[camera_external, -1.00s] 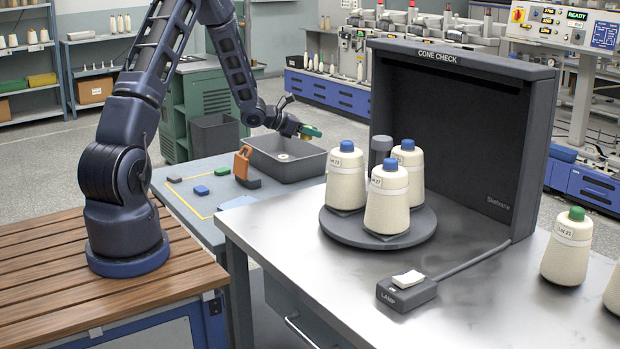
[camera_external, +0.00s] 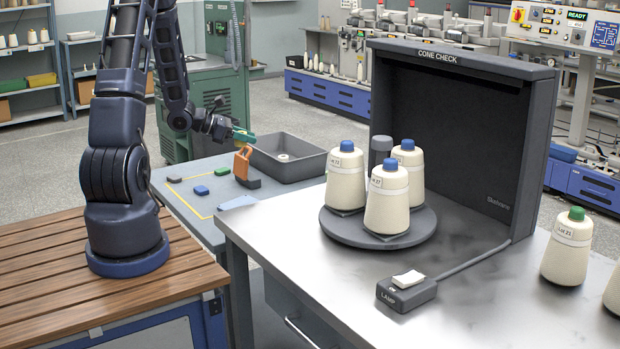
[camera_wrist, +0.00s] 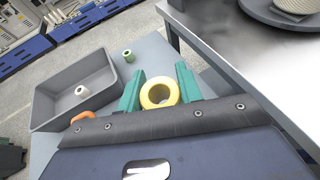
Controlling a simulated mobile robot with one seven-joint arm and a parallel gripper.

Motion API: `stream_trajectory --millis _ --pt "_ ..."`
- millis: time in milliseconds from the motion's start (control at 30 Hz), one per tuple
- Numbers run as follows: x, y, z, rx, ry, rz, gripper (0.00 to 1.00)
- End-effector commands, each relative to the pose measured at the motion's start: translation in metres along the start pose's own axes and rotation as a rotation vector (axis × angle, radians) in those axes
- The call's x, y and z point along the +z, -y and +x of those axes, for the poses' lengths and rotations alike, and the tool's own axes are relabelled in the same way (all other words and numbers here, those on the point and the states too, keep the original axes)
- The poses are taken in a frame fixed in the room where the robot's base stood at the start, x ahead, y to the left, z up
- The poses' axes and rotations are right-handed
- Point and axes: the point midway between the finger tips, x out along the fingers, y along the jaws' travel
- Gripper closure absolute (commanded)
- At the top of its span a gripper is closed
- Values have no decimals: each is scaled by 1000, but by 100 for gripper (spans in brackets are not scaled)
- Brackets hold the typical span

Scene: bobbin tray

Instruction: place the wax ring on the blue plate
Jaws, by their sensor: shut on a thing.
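The yellow wax ring (camera_wrist: 148,96) is held between the green fingers of my gripper (camera_wrist: 160,76) in the wrist view, its hole facing the camera. In the external view my gripper (camera_external: 243,136) is above the blue-grey side table, close to the orange clamp-like thing and left of the grey tray. The ring is too small to make out there. A flat light-blue piece (camera_external: 238,202), perhaps the blue plate, lies at the side table's front, partly cut off by the metal bench. I cannot make it out in the wrist view.
The grey tray (camera_external: 318,166) holds a pale bobbin (camera_wrist: 81,91). A green bobbin (camera_wrist: 128,56) stands beside it. The orange upright thing (camera_external: 242,163) is near blue (camera_external: 201,190) and green (camera_external: 222,171) blocks. The metal bench (camera_external: 310,262) with cones is at right.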

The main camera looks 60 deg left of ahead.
Motion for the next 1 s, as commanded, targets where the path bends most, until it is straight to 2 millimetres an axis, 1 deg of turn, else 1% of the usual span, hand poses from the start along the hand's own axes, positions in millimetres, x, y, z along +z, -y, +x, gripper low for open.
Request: stream_trajectory --millis 133,1000 --pt "-15 2 4 -2 0 -5 86" --pt "-131 2 52 -1 0 -3 86"
